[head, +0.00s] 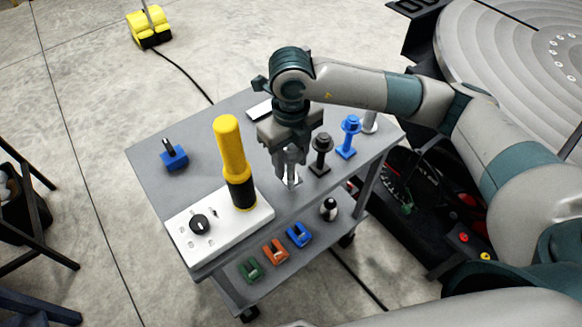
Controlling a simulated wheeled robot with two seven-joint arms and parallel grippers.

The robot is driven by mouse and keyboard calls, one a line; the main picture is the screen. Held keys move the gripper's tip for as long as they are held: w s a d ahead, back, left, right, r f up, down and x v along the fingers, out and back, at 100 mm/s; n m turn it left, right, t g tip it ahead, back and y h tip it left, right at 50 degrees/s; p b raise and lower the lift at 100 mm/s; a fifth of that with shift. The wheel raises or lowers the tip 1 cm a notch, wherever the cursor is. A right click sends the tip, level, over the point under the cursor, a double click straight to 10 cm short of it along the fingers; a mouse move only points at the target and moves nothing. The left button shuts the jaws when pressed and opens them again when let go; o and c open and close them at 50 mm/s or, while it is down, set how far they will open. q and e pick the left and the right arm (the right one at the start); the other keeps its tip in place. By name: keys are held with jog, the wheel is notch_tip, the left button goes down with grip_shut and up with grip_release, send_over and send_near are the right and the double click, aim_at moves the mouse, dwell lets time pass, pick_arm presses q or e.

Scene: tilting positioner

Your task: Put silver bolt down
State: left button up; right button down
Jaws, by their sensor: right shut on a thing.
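My right gripper (289,163) points down over the middle of the grey cart top and is shut on the silver bolt (291,180). The bolt is upright between the fingers, its upper part hidden by them. Its lower end is at or just above a small light base plate on the cart; I cannot tell if it touches. To its right stand a dark bolt (321,148) and a blue bolt (349,135), each upright on its own base. My left gripper is not in view.
A yellow-handled tool (231,145) stands on a white control box (186,240) left of the gripper. A blue block (174,158) sits at the cart's back left. Green, orange and blue clamps (300,234) lie on the lower shelf. A silver cylinder (370,121) stands at the right end.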

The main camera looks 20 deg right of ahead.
aim_at(291, 169)
notch_tip(291, 169, down, 3)
jog(key=shift+r+p, duration=0.15)
jog(key=shift+p, duration=0.3)
jog(key=shift+f, duration=0.25)
jog(key=c, duration=1)
grip_release()
jog(key=shift+f, duration=0.1)
jog(key=shift+c, duration=0.2)
jog(key=shift+r, duration=0.2)
